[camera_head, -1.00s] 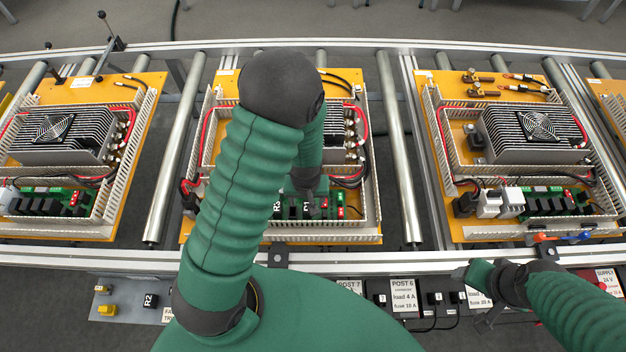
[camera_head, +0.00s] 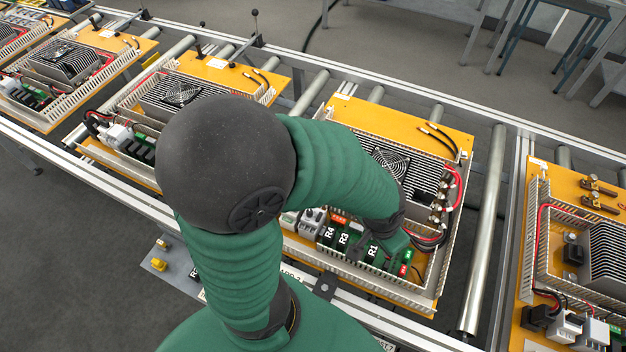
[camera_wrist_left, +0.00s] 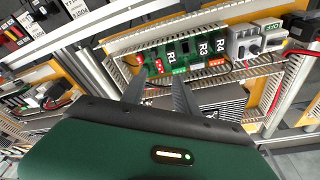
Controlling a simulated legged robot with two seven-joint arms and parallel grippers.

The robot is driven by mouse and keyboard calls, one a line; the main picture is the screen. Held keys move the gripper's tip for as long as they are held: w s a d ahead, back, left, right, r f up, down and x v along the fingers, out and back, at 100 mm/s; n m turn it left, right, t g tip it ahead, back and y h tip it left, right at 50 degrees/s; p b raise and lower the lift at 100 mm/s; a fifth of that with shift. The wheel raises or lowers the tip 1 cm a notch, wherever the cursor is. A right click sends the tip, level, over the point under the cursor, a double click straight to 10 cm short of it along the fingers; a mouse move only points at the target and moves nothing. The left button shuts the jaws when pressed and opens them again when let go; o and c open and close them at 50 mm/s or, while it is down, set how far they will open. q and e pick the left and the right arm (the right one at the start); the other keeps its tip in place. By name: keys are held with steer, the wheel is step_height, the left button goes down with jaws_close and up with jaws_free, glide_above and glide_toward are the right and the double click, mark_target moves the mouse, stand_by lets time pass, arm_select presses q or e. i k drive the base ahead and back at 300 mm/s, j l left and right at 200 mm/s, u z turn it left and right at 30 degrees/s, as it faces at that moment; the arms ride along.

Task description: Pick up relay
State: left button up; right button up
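My left gripper (camera_wrist_left: 160,78) is open and empty. Its two fingers hang over the relay row on the middle board, near the R1 end. Relays R1 (camera_wrist_left: 171,48), R3 (camera_wrist_left: 202,48) and R4 (camera_wrist_left: 220,46) are black blocks with white labels on a green circuit board. In the head view, R4 (camera_head: 329,236), R3 (camera_head: 344,241) and R1 (camera_head: 373,250) show beside my left wrist. A partly hidden relay (camera_head: 194,273) lies on the grey plate at the lower left. My right gripper is out of view.
Slotted wiring-duct walls (camera_head: 405,296) border the relay row. A finned heatsink with fan (camera_head: 392,163) and red and black cables stand close behind. More boards line the roller conveyor on both sides.

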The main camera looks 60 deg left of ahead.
mark_target(194, 275)
steer(key=u, duration=3.25)
steer(key=j+z, duration=0.15)
steer(key=z, duration=0.25)
steer(key=j+z, duration=0.15)
steer(key=z, duration=0.2)
steer(key=j+z, duration=0.2)
steer(key=z, duration=0.2)
steer(key=j+z, duration=0.15)
steer(key=z, duration=0.2)
